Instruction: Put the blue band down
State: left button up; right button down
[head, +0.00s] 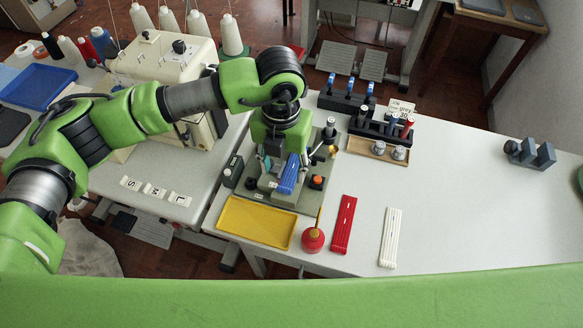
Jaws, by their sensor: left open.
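The blue band (288,176) is a ribbed strip at the buttonhole station, on the grey base plate (284,197) or just above it; I cannot tell which. My left gripper (284,158) points down over the station with its jaws open, right at the band's far end. Whether a finger touches the band is hidden by the gripper and wrist. A red band (344,224) and a white band (390,238) lie flat on the white table to the right. My right gripper is not in view.
A yellow tray (232,227) and a red oil can (313,239) stand at the table's front edge. Behind are a wooden tray (366,148) with metal parts and racks of blue- and red-topped tools (345,100). The table's right side is mostly clear.

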aim_at(284, 189)
pick_arm(q)
notch_tip(284, 189, down, 3)
notch_tip(284, 189, down, 5)
jog(key=p, duration=0.3)
jog(key=shift+r, duration=0.1)
jog(key=shift+f, duration=0.3)
jog(key=c, duration=1)
jog(key=shift+r, duration=0.15)
